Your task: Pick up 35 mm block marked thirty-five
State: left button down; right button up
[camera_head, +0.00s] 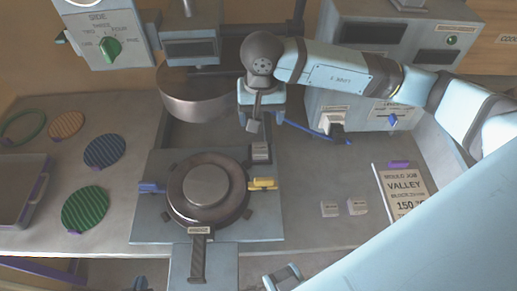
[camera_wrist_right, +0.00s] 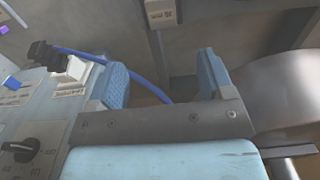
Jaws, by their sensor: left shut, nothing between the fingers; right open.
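Two small pale blocks, a left one (camera_head: 330,208) and a right one (camera_head: 357,206), stand on the bench right of the press. Another small block (camera_head: 260,152) sits at the back right of the press plate; a labelled block also shows at the top of the right wrist view (camera_wrist_right: 160,12). Their marks are too small to read, so I cannot tell which is thirty-five. My right gripper (camera_head: 262,121) is open and empty, just behind and above the block on the press plate.
The round press (camera_head: 205,188) with a dark front handle (camera_head: 198,258) fills the middle. A blue cable (camera_head: 328,135) runs close beside my right gripper. Coloured discs (camera_head: 85,208) and a grey tray (camera_head: 20,185) lie left. A job card (camera_head: 402,190) lies right.

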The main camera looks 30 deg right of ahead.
aim_at(260, 147)
jog(key=f, duration=0.5)
jog(key=f+p, duration=0.1)
jog(key=f, duration=0.5)
jog(key=shift+s+a+f, duration=0.1)
jog(key=shift+a+f, duration=0.1)
jog(key=shift+f, duration=0.1)
jog(key=c, duration=1.1)
jog(key=shift+r, duration=0.15)
